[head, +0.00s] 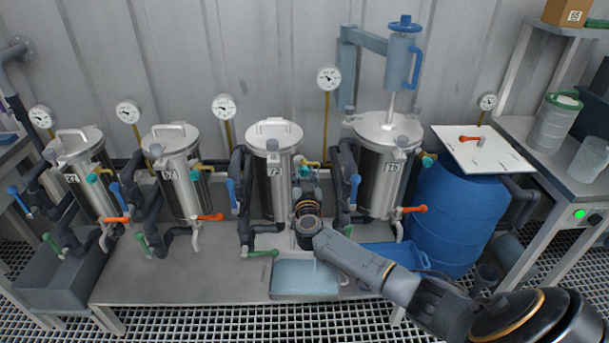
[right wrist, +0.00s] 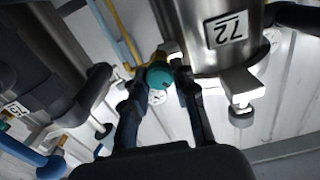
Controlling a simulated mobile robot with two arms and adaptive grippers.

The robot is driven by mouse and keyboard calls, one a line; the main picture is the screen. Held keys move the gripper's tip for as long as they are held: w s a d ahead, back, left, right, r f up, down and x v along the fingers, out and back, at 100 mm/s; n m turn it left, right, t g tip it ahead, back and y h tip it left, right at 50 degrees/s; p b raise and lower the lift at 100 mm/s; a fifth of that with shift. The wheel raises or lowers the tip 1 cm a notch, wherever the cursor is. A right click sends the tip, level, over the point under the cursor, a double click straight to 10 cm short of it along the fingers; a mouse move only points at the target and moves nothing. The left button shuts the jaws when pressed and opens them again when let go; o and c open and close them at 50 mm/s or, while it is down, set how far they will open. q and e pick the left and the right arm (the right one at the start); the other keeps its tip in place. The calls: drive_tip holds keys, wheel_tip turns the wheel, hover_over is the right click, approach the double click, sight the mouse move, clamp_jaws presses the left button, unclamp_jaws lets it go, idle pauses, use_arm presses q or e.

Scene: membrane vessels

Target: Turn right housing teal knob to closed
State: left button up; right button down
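The teal knob (right wrist: 159,76) sits on a brass fitting beside a steel housing (right wrist: 222,40) with a label that reads 72. In the head view that housing (head: 273,150) is the third from the left, and its knob is mostly hidden by my right arm. My right gripper (right wrist: 160,82) has one finger on each side of the knob. Both fingertips appear to touch it. In the head view my right gripper (head: 307,182) reaches in behind the wrist, right of the housing. My left gripper is in neither view.
Another steel housing (head: 388,165) stands close to the right, with a blue-handled valve (head: 354,188) between. Orange and green levers and dark pipes crowd the bench. A pale blue tray (head: 304,279) lies below my wrist. A blue barrel (head: 458,215) stands at the right.

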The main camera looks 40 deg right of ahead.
drive_tip(key=shift+r+m+p, duration=0.15)
drive_tip(key=shift+m+p, duration=1.35)
drive_tip(key=shift+p, duration=1.6)
drive_tip(key=shift+m, duration=0.5)
drive_tip(key=m, duration=0.4)
drive_tip(key=shift+f, duration=0.35)
drive_tip(key=m+b, duration=0.1)
drive_tip(key=m, duration=0.5)
drive_tip(key=shift+b, duration=0.3)
drive_tip(key=m+b, duration=0.1)
drive_tip(key=m, duration=0.4)
drive_tip(key=shift+b, duration=0.35)
drive_tip(key=shift+m+b, duration=0.65)
drive_tip(key=shift+m, duration=1.85)
